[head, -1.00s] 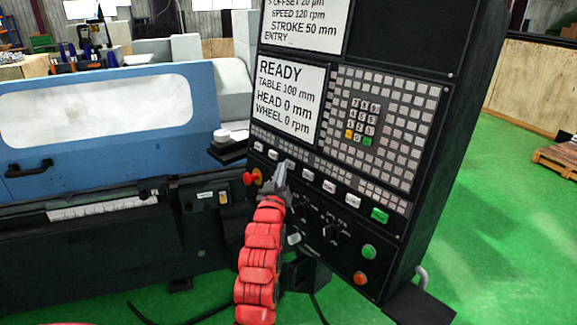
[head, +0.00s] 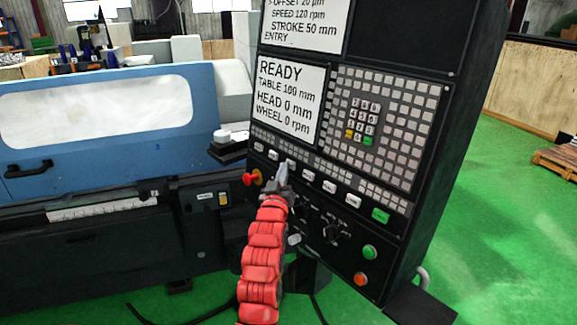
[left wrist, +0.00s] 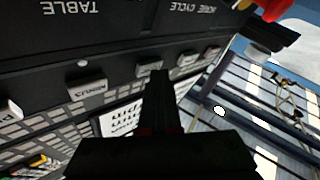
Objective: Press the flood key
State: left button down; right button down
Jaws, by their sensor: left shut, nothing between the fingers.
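My left gripper (head: 283,170) is shut and empty, at the end of my red arm, in front of the control panel (head: 420,75). Its tip overlaps a row of white keys, close to the third key from the left (head: 291,163). I cannot tell whether it touches. In the left wrist view the shut fingers (left wrist: 158,78) point at the panel, partly covering a pale key (left wrist: 145,69). A key beside it there reads like "MINUS" (left wrist: 88,90). The other key labels are too small or blurred to read, so I cannot tell which is the flood key.
A red knob (head: 249,178) is left of the gripper. Black rotary knobs (head: 331,233), a green button (head: 369,251) and an orange-red button (head: 360,279) are below the keys. The blue machine cover (head: 110,105) is at left.

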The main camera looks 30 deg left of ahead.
pick_arm(q)
jog(key=shift+s+a+r+b, duration=0.15)
jog(key=shift+s+a+b, duration=0.1)
jog(key=shift+s+b, duration=0.35)
jog(key=shift+s, duration=0.2)
jog(key=s, duration=0.1)
jog(key=s+a+b, duration=0.1)
jog(key=s, duration=0.2)
jog(key=shift+s+a+r, duration=0.25)
jog(key=shift+r, duration=0.15)
dwell(0.6)
